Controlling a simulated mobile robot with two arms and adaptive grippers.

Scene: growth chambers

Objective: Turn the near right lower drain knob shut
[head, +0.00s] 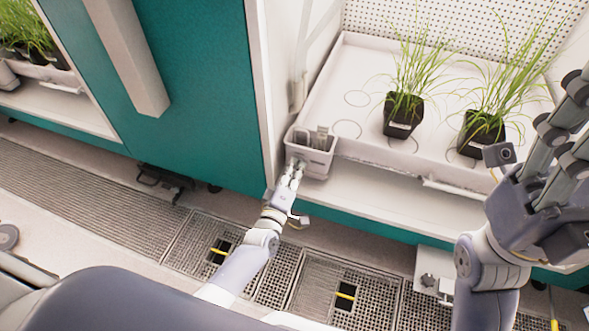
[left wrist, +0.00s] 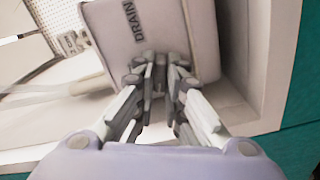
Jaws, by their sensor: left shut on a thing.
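A pale grey box (head: 312,155) sits at the left front corner of the right chamber's shelf. In the left wrist view a pale box face (left wrist: 125,30) carries the word DRAIN. My left gripper (head: 294,168) reaches up to the box's front. In the left wrist view its fingers (left wrist: 160,75) are closed together just below the word, against the box. The drain knob is hidden between the fingers, so its angle cannot be seen. My right gripper (head: 555,170) is raised at the right, away from the box; its fingertips run toward the picture's edge.
A white tray (head: 340,105) holds two black pots (head: 403,115) (head: 480,135) of grass. The teal cabinet wall (head: 205,85) stands left of the box. Grated floor panels (head: 315,285) lie below. A small white box (head: 435,270) sits low at the right.

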